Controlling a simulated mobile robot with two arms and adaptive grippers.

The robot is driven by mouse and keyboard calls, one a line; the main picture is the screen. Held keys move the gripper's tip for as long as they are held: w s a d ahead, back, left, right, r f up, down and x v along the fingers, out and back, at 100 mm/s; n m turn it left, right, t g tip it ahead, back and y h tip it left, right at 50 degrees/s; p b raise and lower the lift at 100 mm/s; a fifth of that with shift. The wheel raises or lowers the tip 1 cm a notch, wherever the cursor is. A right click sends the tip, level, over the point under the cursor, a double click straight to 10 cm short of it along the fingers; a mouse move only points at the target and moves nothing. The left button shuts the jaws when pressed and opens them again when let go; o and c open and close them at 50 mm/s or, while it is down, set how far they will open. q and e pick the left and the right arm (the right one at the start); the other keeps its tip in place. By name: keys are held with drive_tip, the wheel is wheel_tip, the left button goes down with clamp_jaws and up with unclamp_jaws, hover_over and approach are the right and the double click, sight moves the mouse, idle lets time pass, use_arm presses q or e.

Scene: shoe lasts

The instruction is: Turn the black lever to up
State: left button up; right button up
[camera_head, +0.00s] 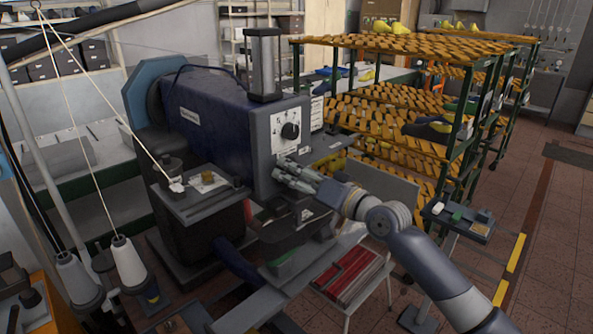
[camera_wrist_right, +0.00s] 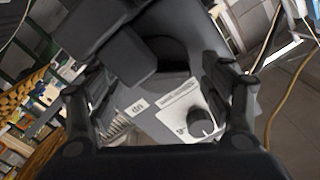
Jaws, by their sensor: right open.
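A black round knob (camera_head: 290,130) sits on the light control panel of a dark blue machine (camera_head: 215,115). In the right wrist view the knob (camera_wrist_right: 200,122) shows low, right of the middle, with a white mark on it. An "UP" label (camera_wrist_right: 137,107) is on the panel beside it. I cannot tell a separate black lever apart from the dark machine parts. My right gripper (camera_head: 285,172) is just below the panel, close to the machine front. In its wrist view the gripper (camera_wrist_right: 158,82) has its fingers spread, with nothing held between them. My left gripper is not in view.
A small machine table (camera_head: 188,205) juts out left of my right gripper. A shelf rack with orange slats (camera_head: 400,92) stands behind to the right. A small stand with a tray (camera_head: 440,215) is right of my arm. Tiled floor (camera_head: 550,230) is open at the right.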

drive_tip(key=shift+w+a, duration=0.1)
drive_tip(key=shift+c, duration=0.3)
drive_tip(key=c, duration=1)
